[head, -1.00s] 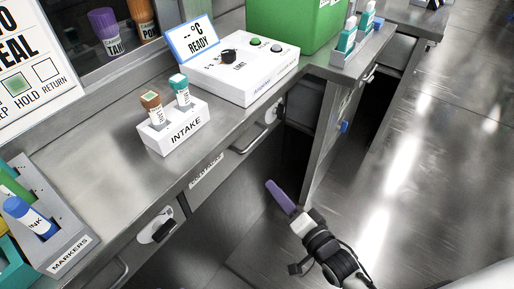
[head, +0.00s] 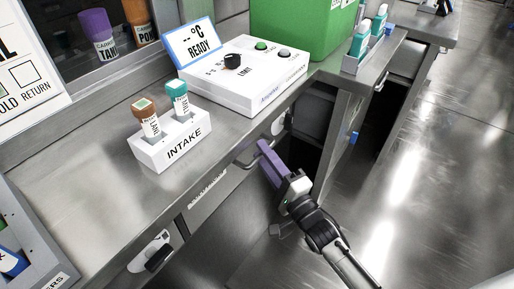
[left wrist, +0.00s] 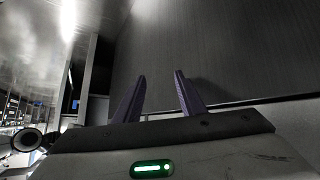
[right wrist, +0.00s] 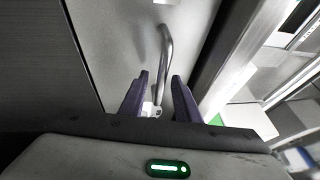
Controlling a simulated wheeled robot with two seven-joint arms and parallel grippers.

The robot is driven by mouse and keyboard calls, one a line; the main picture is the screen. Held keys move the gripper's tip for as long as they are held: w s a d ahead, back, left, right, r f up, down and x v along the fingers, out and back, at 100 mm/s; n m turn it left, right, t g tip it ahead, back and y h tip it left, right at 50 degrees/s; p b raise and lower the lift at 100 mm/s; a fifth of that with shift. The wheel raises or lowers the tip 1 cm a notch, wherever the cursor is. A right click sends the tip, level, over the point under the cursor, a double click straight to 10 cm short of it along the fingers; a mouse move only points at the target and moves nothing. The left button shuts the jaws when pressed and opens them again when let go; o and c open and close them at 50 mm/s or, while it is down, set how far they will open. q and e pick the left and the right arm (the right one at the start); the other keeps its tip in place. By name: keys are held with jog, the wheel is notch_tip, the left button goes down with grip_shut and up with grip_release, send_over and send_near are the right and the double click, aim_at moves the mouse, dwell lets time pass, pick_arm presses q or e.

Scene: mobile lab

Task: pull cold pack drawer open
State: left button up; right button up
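A steel bar handle (head: 247,163) sits on a closed drawer front under the counter in the head view. A label (head: 207,187) lies along the drawer front, its text too slanted to read. My right gripper (head: 264,150) has its purple fingers at the handle's right end. In the right wrist view the handle (right wrist: 167,50) runs upright ahead of the open right fingers (right wrist: 160,76), its lower end between them; I cannot tell whether they touch. My left gripper (left wrist: 160,76) is open and empty, facing a dark panel, and is out of the head view.
On the counter stand the INTAKE rack (head: 170,147) with two vials, a white control box (head: 243,85) and a green bin (head: 295,30). A second handle or latch (head: 152,250) is at lower left. Open floor (head: 430,180) lies to the right.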

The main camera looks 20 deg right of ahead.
jog(key=shift+w+a+r, duration=0.15)
jog(key=shift+w, duration=0.4)
pick_arm(q)
jog(key=shift+f, duration=0.2)
jog(key=shift+s, duration=0.1)
pick_arm(e)
jog(key=shift+s, duration=0.1)
grip_shut()
pick_arm(q)
jog(key=shift+f, duration=0.1)
